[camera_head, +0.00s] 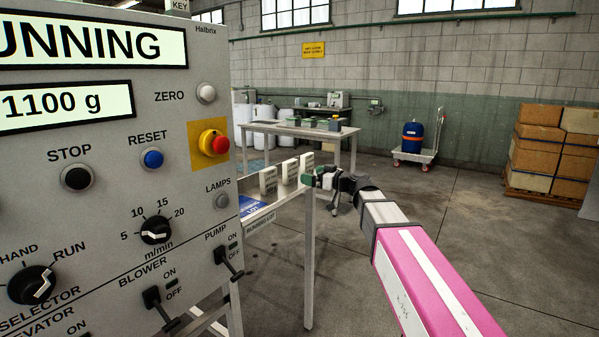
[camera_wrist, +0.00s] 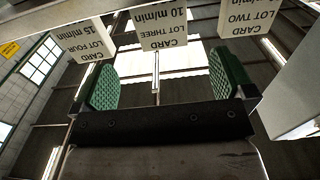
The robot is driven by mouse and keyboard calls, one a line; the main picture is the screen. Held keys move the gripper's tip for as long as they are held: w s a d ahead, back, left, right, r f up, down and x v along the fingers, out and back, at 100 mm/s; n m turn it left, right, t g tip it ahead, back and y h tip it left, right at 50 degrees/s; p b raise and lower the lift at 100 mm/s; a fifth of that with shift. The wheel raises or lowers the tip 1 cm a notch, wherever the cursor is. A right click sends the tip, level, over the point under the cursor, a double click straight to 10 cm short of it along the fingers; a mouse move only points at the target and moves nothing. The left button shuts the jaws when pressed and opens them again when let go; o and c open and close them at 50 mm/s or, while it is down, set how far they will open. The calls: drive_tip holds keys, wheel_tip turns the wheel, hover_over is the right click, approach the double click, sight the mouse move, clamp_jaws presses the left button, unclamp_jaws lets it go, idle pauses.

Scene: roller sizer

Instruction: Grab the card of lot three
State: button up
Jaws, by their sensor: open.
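The card of lot three (camera_wrist: 164,28) is a pale block lettered "CARD LOT THREE 10 m/min", upside down in the wrist view at top centre. My gripper (camera_wrist: 166,72) is open and empty, with green pads left and right of that card's line. The card appears just beyond the fingertips, not between them. The card of lot four (camera_wrist: 84,40) is on its left and the card of lot two (camera_wrist: 248,17) on its right. In the head view, my gripper (camera_head: 318,178) is at the right end of the card row; the lettering there is too small to read.
A grey control panel (camera_head: 120,200) with knobs and switches fills the left, close to the card shelf (camera_head: 258,217). A table (camera_head: 300,130) stands behind. Cardboard boxes (camera_head: 550,150) and a trolley with a blue drum (camera_head: 412,137) are farther back. The floor at right is clear.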

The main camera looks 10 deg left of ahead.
sight(293, 169)
drive_tip(key=x, duration=0.4)
drive_tip(key=shift+w+a, duration=0.25)
drive_tip(key=shift+r+x, duration=0.15)
drive_tip(key=shift+x, duration=1.3)
drive_tip(key=shift+r+x, duration=0.15)
drive_tip(key=shift+x, duration=1.3)
drive_tip(key=shift+s, duration=0.15)
drive_tip(key=shift+c, duration=0.3)
drive_tip(key=c, duration=0.9)
